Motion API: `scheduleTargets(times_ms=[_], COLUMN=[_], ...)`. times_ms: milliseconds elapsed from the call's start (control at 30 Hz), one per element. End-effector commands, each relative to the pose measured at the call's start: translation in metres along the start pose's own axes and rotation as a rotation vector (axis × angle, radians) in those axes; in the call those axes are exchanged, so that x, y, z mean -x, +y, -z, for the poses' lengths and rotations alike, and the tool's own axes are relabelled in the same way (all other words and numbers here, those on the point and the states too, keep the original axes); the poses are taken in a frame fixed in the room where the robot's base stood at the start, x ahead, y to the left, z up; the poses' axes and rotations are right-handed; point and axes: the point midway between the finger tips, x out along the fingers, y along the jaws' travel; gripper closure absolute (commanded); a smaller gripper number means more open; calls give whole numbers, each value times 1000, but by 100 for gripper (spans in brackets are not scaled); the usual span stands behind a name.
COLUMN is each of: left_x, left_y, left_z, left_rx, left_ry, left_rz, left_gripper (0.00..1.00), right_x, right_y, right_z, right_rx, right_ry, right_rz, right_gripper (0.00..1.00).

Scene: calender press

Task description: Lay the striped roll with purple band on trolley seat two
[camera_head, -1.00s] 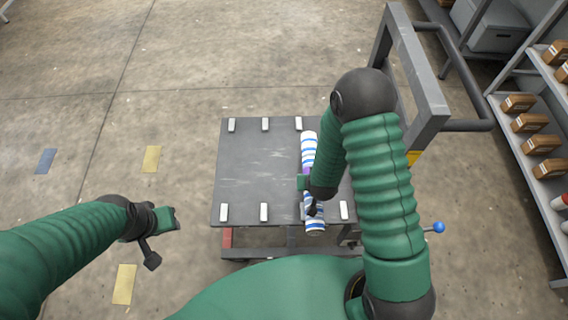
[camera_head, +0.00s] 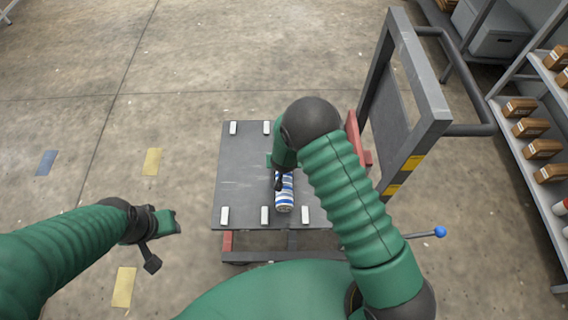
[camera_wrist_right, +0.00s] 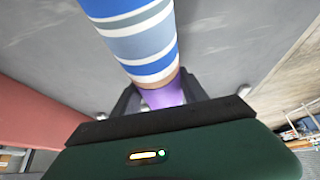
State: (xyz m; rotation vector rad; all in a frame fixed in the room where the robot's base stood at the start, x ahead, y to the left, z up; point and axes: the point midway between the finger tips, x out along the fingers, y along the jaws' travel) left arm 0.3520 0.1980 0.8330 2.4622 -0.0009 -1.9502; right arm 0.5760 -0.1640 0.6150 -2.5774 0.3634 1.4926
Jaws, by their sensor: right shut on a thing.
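The striped roll with purple band (camera_head: 285,189), white with blue and grey stripes, is over the dark trolley deck (camera_head: 240,175) in the head view. Its near end shows between two white near-edge blocks; my right arm hides its far part. My right gripper (camera_head: 279,180) is shut on the roll. In the right wrist view the fingers close around the purple band (camera_wrist_right: 164,95), with the striped part (camera_wrist_right: 140,35) beyond. I cannot tell whether the roll touches the deck. My left gripper (camera_head: 168,228) is empty, off to the left of the trolley; its fingers are unclear.
White blocks (camera_head: 265,215) line the deck's near and far edges. The trolley's grey handle frame (camera_head: 437,112) rises on the right, with a red part (camera_head: 353,140) beside the deck. Shelves with brown boxes (camera_head: 543,149) stand farther right.

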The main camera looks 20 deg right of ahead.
Motion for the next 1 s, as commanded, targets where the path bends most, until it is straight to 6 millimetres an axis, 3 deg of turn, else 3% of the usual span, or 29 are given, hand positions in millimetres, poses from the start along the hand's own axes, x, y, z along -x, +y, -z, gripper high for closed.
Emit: scheduleTargets(times_ms=[33, 100, 367, 400, 567, 867, 1000], left_x=[-6, -7, -6, -7, -6, -5, 0], left_y=[0, 0, 0, 0, 0, 0, 0], left_z=[-2, -2, -2, -2, -2, -1, 0], left_rx=[0, 0, 0, 0, 0, 0, 0], left_ry=[0, -1, -1, -1, 0, -1, -1], left_rz=[0, 0, 0, 0, 0, 0, 0], left_gripper=[64, 64, 64, 64, 64, 64, 64], right_x=[-12, -18, -18, -19, -19, -17, 1], right_y=[1, 1, 1, 1, 1, 1, 0], right_z=[-7, -10, -10, -12, -11, -10, -8], right_rx=[-2, -2, -1, -1, -1, -1, 1], right_ry=[-1, 0, 2, 0, 0, 0, 2], right_rz=[-2, -1, -1, -1, -1, -1, 0], right_gripper=[100, 100, 100, 48, 28, 28, 28])
